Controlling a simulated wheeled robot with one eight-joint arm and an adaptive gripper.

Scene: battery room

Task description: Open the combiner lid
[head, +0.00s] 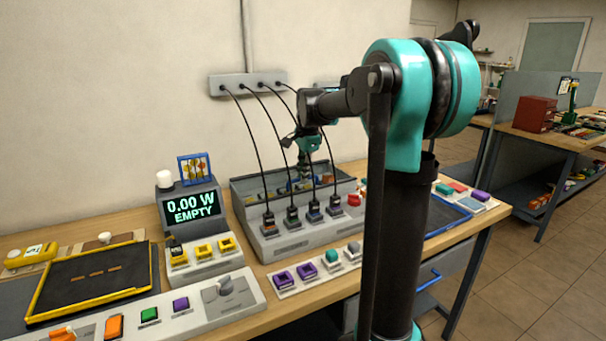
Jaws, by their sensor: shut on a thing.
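The combiner (292,239) is a long grey box on the bench with several black cables plugged into its front ledge. Coloured parts show inside its top. I cannot clearly make out the lid's outline, or whether it is raised. My gripper (304,178) points down at the top of the combiner, behind the cables. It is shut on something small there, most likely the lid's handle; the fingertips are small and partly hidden.
Black cables run from a grey wall strip (247,84) down in front of my gripper. A yellow-rimmed tray (43,293), button panels (315,273) and a blue-edged tray (447,222) fill much of the bench.

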